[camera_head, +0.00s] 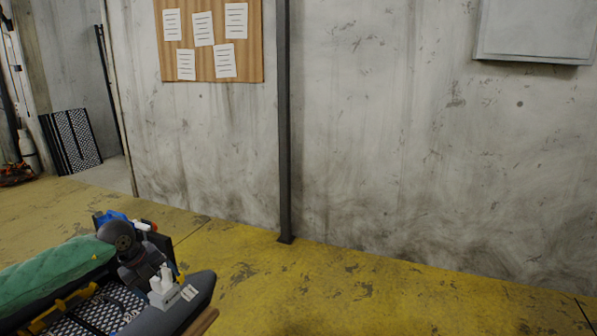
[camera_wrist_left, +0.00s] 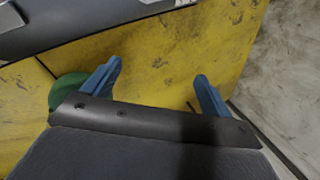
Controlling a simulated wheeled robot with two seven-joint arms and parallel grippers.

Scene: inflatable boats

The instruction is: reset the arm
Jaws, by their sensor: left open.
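The fingers of my left gripper (camera_wrist_left: 157,84) are blue and spread wide apart in the left wrist view. Nothing is between them but yellow floor, so it is open and empty. In the head view, a blue piece (camera_head: 110,217) shows behind a dark rounded part at the lower left, but I cannot tell for sure whether it is this gripper. My right gripper is not in view.
A dark boat (camera_head: 203,284) with a green padded roll (camera_head: 50,272) fills the lower left. Yellow worn floor (camera_head: 300,290) lies clear to its right. A concrete wall (camera_head: 400,150) with a dark post (camera_head: 284,130) stands behind.

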